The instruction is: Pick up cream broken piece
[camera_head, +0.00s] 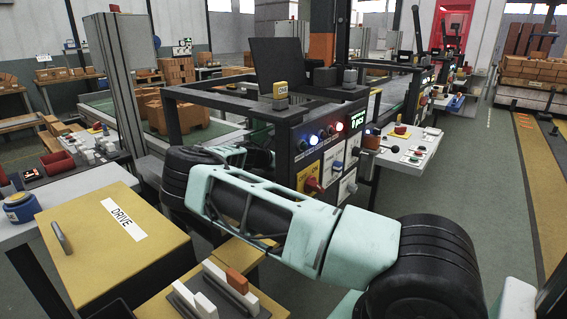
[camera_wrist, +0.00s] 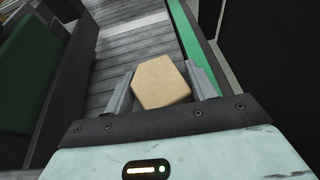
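The cream broken piece (camera_wrist: 160,83) is a tan block with angled edges, in the middle of the wrist view. My gripper (camera_wrist: 158,68) has one grey finger on each side of it. The piece fills most of the space between the fingers, but I cannot tell whether both fingers press on it. Grey conveyor slats (camera_wrist: 130,50) show behind and below the piece; whether it rests on them is unclear. In the head view my arm reaches behind the dark control frame, and both the gripper and the piece are hidden there.
A green conveyor edge (camera_wrist: 196,42) runs along the right of the wrist view, and a dark green panel (camera_wrist: 30,75) stands at left. In the head view, the dark frame (camera_head: 205,94) with its control panel and a yellow DRIVE box (camera_head: 110,250) stand close to my arm.

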